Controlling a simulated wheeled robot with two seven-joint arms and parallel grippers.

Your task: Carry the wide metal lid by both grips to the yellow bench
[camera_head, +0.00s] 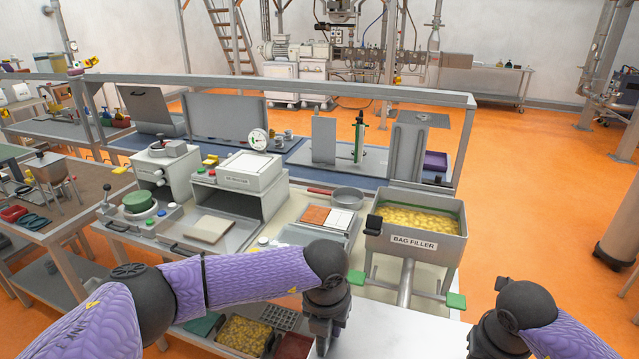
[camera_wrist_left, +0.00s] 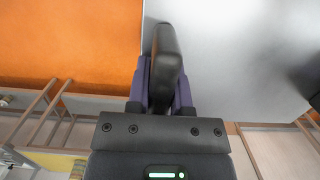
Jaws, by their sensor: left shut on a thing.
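The wide metal lid (camera_head: 395,337) is a pale flat sheet at the bottom edge of the head view, between my two arms. It fills much of the upper right of the left wrist view (camera_wrist_left: 235,65). My left gripper (camera_wrist_left: 162,95) is shut on a black grip (camera_wrist_left: 166,45) at the lid's edge; in the head view only its dark body (camera_head: 325,318) shows. My right gripper (camera_head: 488,340) shows only as a dark part at the lid's right side. Its fingers and the other grip are hidden or cut off. I cannot make out the yellow bench in the head view.
A bag filler (camera_head: 415,240) with green-ended handles stands just beyond the lid. A counter with machines (camera_head: 240,185) runs to its left, with a crate of yellow pieces (camera_head: 243,336) below. Orange floor (camera_head: 545,200) is open to the right.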

